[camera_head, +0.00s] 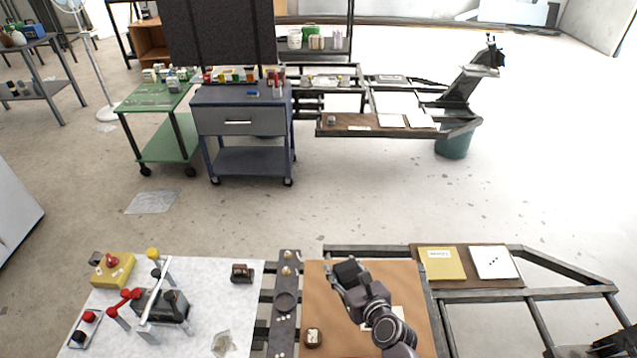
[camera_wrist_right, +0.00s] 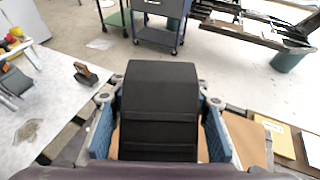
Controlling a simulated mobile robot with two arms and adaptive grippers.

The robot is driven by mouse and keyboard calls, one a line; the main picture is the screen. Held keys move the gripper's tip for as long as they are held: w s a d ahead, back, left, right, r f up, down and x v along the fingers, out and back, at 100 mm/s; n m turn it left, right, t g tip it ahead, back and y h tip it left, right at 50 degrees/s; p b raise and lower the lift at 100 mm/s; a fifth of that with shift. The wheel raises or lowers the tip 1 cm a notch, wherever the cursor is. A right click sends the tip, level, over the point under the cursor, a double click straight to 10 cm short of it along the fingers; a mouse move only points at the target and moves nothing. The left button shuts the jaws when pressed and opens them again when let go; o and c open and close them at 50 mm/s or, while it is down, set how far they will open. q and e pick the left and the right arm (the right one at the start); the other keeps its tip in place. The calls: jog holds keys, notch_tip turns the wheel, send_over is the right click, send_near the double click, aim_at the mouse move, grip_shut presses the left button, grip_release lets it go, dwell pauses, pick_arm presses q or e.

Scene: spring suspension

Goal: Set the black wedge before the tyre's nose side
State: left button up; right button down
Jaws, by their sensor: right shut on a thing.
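My right gripper (camera_head: 345,275) reaches up from the bottom of the head view, over the brown board (camera_head: 408,275). It is shut on the black wedge (camera_head: 350,268). In the right wrist view, the wedge (camera_wrist_right: 160,110) fills the middle, between the blue pads of my right gripper (camera_wrist_right: 160,135). Its black faces are ridged, and its lower end is hidden. I cannot tell how far it is above the board. I cannot make out a tyre for certain in either view. My left gripper is not in view.
Left of the board are a dark bar (camera_head: 287,328) and a white table top (camera_head: 215,290) with a small brown-and-black block (camera_head: 242,272), a yellow box (camera_head: 113,270) and a black battery-like box (camera_head: 172,308). A small round brown object (camera_head: 313,338) sits on the board. A metal frame (camera_head: 560,292) lies right.

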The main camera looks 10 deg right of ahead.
jog(key=shift+r, duration=0.1)
jog(key=s+d+r+n+y+b, duration=0.3)
jog(key=d+r+b, duration=0.3)
jog(key=d+r, duration=0.25)
jog(key=s+a+r+n+g+y+b, duration=0.5)
jog(key=s+a+r+n+y, duration=0.1)
jog(key=s, duration=0.6)
notch_tip(320, 180, up, 3)
jog(key=shift+s+a+f+g, duration=0.1)
jog(key=shift+s+a+g, duration=0.25)
jog(key=shift+a, duration=0.1)
jog(key=shift+w, duration=0.1)
